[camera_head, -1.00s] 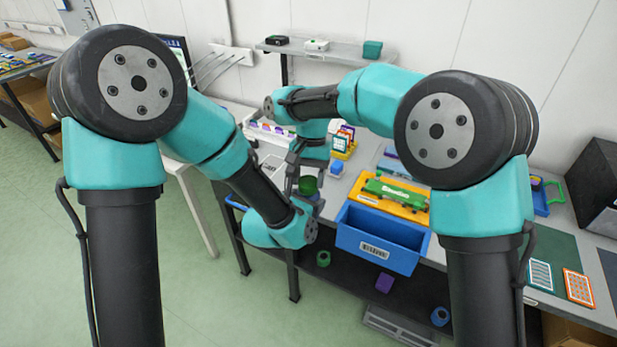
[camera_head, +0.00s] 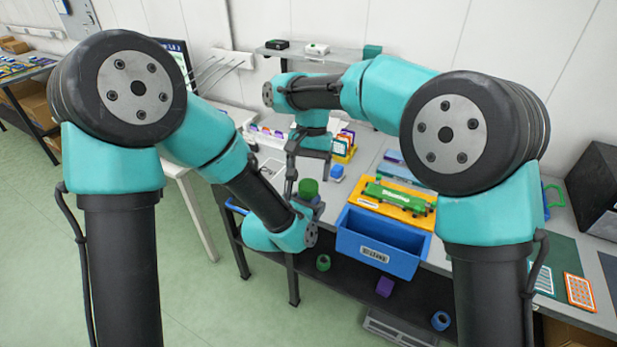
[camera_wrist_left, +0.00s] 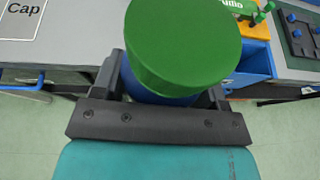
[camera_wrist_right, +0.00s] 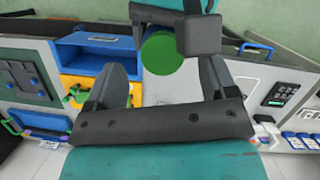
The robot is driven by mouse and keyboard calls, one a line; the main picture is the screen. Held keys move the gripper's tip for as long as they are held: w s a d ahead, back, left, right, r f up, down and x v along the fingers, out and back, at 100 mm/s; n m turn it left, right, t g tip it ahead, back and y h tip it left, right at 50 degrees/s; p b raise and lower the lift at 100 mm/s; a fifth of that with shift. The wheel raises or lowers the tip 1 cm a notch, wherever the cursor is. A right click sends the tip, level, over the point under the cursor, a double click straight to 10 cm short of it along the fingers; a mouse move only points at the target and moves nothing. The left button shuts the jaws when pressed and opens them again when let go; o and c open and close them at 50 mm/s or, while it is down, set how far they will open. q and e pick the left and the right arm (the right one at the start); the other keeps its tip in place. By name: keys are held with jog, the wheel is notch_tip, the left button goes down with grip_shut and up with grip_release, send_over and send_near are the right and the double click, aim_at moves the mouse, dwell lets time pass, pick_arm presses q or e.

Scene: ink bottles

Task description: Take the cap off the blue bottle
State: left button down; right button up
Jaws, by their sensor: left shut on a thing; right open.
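The blue bottle (camera_wrist_left: 160,92) is held upright in my left gripper (camera_wrist_left: 163,88), with its wide green cap (camera_wrist_left: 185,42) seated on top. Most of the bottle is hidden by the cap and the fingers. In the head view, the green cap (camera_head: 308,187) shows above my left gripper (camera_head: 309,208), in front of the table edge. My right gripper (camera_head: 292,176) is open beside and above the cap. In the right wrist view, the cap (camera_wrist_right: 162,54) lies between and beyond the spread fingers, apart from both.
A rectangle marked "Cap" (camera_wrist_left: 22,18) is on the grey table. A blue open bin (camera_head: 383,240) hangs at the front edge, beside a yellow tray (camera_head: 405,207) with a green piece. A small blue item (camera_head: 337,171) stands behind the cap. Shelf space lies below the table.

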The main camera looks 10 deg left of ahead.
aim_at(308, 185)
jog(key=shift+s+r, duration=0.1)
jog(key=shift+r, duration=0.35)
jog(key=shift+o, duration=0.6)
jog(key=shift+a+r, duration=0.1)
jog(key=shift+r, duration=0.05)
jog(key=w+v, duration=0.1)
jog(key=v, duration=0.6)
jog(key=shift+w, duration=0.35)
jog(key=x, duration=1.2)
jog(key=shift+c, duration=0.3)
